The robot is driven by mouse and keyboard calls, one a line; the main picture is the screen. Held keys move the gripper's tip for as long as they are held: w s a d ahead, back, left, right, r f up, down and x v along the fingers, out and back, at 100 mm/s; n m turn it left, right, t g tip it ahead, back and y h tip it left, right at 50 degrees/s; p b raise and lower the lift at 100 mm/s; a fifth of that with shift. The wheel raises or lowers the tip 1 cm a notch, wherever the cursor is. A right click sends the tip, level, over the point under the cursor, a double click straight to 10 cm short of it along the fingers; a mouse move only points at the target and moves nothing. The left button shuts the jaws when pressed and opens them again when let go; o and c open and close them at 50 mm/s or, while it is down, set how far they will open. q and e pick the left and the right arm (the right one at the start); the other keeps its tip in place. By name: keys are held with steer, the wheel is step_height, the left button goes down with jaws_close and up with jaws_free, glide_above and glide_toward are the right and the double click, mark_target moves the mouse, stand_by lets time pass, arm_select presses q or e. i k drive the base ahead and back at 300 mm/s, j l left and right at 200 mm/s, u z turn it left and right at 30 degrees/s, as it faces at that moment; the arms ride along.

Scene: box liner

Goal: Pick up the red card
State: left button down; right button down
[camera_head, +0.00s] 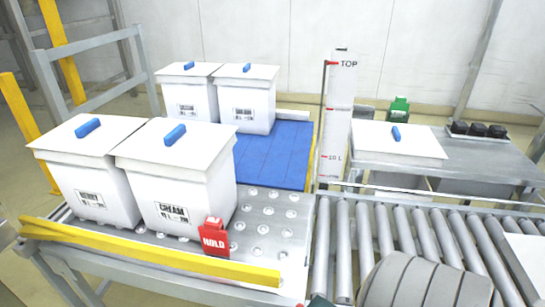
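The red card (214,238) carries the white word HOLD. It stands upright near the front edge of the studded metal table (262,232), just behind the yellow rail (150,252). It is close to the front right corner of the white box labelled CREAM (195,180). I cannot tell whether it touches the box or the rail. The card's face is unobstructed.
More lidded white boxes with blue handles stand left (88,178) and behind (247,100). A blue mat (275,155) lies behind the studs. A marked post (337,120) and roller conveyor (395,230) are right. A grey ribbed shape (425,285) covers some rollers.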

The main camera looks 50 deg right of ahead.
mark_target(213, 237)
steer(key=z, duration=1.1)
